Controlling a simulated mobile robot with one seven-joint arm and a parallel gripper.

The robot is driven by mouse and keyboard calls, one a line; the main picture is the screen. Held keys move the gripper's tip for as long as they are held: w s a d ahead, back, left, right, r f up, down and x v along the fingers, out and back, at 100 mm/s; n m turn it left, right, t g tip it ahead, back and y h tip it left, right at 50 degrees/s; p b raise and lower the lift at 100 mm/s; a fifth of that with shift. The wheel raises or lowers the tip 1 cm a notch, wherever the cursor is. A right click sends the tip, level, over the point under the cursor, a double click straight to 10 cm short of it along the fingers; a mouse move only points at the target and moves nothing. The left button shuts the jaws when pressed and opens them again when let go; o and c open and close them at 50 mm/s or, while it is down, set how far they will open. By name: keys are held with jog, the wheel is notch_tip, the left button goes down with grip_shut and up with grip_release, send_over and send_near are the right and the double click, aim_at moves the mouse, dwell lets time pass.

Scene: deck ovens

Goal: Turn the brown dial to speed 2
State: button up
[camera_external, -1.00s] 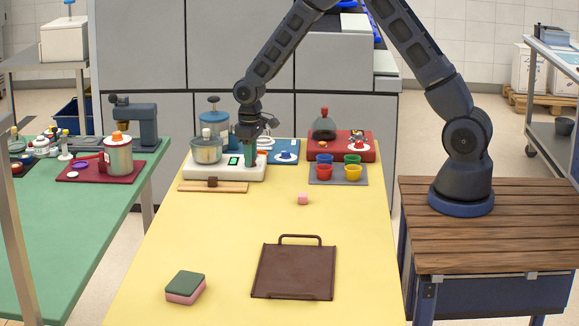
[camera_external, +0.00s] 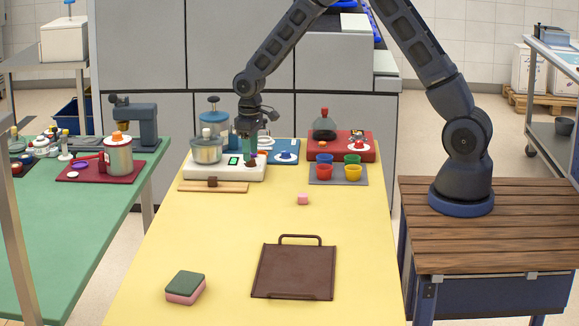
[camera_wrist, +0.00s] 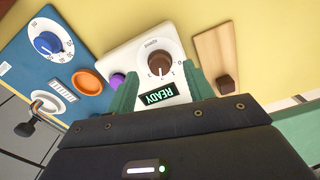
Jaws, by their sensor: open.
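The brown dial (camera_wrist: 159,62) sits on a white panel (camera_wrist: 128,54) in the wrist view, with small marks around it and a dark display (camera_wrist: 160,97) reading READY beside it. Which mark the dial points to is too small to tell. In the external view the dial (camera_external: 250,161) is at the right end of the white machine (camera_external: 196,167). My gripper (camera_wrist: 162,73) is open and empty; its green fingers lie on either side of the dial in the wrist picture. In the external view my gripper (camera_external: 248,147) is just above the dial.
A purple knob (camera_wrist: 117,80) is on the same panel. A blue board with a blue dial (camera_wrist: 47,43) is beside it. A wooden board with a brown block (camera_wrist: 227,83) lies on the other side. A metal bowl (camera_external: 206,152) stands on the machine.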

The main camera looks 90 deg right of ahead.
notch_tip(320, 180, up, 9)
jog(key=shift+f, duration=0.2)
dwell(0.6)
jog(key=s+a+r+n+t, duration=0.1)
jog(key=s+a+r, duration=0.5)
jog(key=s+r, duration=0.25)
jog(key=s+a+r+t, duration=0.1)
jog(key=s+a+r, duration=0.65)
jog(key=r, duration=0.25)
jog(key=s+a+r+t, duration=0.1)
jog(key=s+a+r, duration=0.1)
jog(key=s, duration=0.9)
jog(key=s+a+r+n+t, duration=0.1)
jog(key=s+a, duration=0.3)
jog(key=s, duration=0.7)
jog(key=shift+a+r+n+t, duration=0.3)
jog(key=shift+a+r, duration=0.05)
jog(key=shift+a, duration=0.05)
jog(key=shift+d, duration=0.1)
dwell(0.4)
